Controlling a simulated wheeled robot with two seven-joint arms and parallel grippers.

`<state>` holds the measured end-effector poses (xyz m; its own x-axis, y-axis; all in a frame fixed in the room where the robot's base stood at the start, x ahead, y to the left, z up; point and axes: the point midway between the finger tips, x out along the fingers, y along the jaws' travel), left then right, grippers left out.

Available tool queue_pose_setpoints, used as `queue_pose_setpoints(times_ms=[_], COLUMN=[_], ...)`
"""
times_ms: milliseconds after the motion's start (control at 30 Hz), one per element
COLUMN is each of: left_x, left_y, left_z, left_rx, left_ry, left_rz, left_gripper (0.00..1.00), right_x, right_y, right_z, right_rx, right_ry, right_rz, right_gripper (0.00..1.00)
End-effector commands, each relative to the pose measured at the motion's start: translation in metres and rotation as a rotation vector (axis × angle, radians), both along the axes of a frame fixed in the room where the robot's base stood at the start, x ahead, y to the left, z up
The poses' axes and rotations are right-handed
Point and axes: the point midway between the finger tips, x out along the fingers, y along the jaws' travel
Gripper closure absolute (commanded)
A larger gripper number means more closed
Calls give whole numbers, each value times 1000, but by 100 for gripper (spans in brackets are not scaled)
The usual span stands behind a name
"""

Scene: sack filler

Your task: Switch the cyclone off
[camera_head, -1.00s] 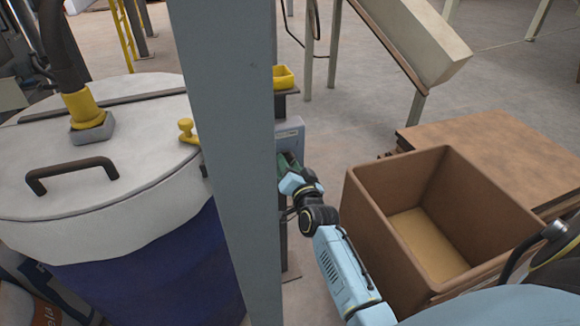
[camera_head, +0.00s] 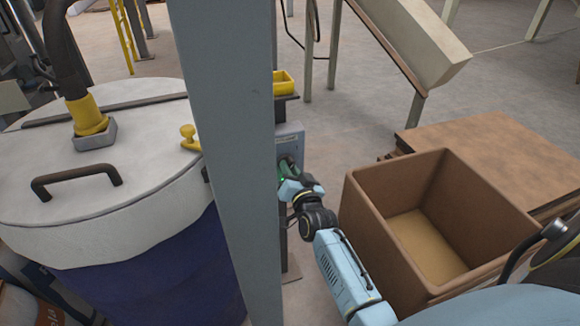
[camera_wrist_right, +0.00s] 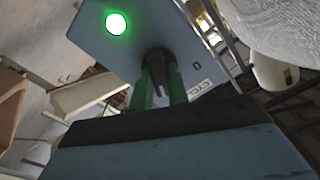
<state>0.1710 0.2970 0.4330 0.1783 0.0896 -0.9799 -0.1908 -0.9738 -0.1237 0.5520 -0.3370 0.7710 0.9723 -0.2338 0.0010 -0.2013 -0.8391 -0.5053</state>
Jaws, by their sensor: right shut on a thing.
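The grey switch box (camera_head: 290,135) is on the far side of a grey post, which hides part of it. In the right wrist view the box face (camera_wrist_right: 150,30) carries a lit green lamp (camera_wrist_right: 116,23), a dark rotary knob (camera_wrist_right: 158,66), a "0" mark and a partly hidden label starting "CYCL". My right gripper (camera_head: 287,168) is at the box front. Its green fingers (camera_wrist_right: 160,90) are shut on the knob, one on each side. The knob's exact angle is hard to tell. My left gripper is not in view.
The grey post (camera_head: 225,150) stands left of my right arm. A drum with a white lid (camera_head: 130,165) and hose is at the left. An open brown box (camera_head: 360,215) is close on the right, beside a brown platform (camera_head: 500,150). A yellow tray (camera_head: 284,82) sits above the switch box.

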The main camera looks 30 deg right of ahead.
Motion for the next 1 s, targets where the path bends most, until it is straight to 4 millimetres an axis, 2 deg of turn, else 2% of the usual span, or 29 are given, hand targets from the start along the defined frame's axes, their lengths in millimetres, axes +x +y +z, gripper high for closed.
queue_pose_setpoints(times_ms=[200, 500, 700, 1000], left_x=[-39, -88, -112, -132], left_y=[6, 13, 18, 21], left_z=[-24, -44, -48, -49], left_rx=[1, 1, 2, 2], left_ry=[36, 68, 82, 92], left_rz=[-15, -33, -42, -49], left_gripper=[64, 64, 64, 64], right_x=[0, 0, 0, 0], right_y=[1, 1, 1, 2], right_z=[3, 1, 1, 0], right_rx=[-190, -468, -653, -915], right_ry=[50, 117, 160, 223], right_rz=[1, 1, 1, 1], right_gripper=[100, 100, 100, 100])
